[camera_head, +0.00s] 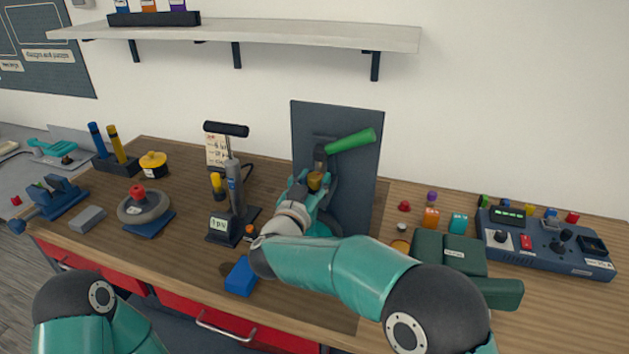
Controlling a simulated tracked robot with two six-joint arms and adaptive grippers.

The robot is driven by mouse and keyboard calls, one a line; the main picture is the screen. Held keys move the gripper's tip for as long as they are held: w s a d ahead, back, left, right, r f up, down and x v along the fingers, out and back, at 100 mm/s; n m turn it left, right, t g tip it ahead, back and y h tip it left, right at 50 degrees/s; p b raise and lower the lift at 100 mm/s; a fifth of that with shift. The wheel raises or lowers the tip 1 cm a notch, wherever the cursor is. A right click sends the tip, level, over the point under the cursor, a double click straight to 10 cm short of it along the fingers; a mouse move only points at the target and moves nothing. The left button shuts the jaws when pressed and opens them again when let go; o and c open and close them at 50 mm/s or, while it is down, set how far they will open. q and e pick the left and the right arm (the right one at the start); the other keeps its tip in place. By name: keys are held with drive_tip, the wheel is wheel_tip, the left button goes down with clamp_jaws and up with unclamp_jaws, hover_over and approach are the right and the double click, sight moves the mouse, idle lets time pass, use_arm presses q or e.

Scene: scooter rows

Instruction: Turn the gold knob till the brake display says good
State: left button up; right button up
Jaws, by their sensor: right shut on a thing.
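The gold knob (316,181) is on the brake lever assembly in front of the dark upright panel (364,190). A green-handled lever (350,141) sticks out to the right above it. My right gripper (314,184) is shut on the gold knob; my wrist hides part of the mount. A lit green display (507,214) shows on the blue console at the right, its text too small to read. A second small display (219,225) is on the pump at the middle left. Only part of my left arm shows at the bottom left; its gripper is out of view.
A black-handled pump (235,185) stands left of the panel. A blue block (240,275) lies near the front edge. A dark green case (450,252) and the blue console (546,246) are to the right. A wheel (143,207) sits at the left. A shelf (250,34) hangs above.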

drive_tip(key=o, duration=1.2)
drive_tip(key=shift+c, duration=0.2)
drive_tip(key=shift+s, duration=0.1)
drive_tip(key=v, duration=0.7)
drive_tip(key=shift+s, duration=0.15)
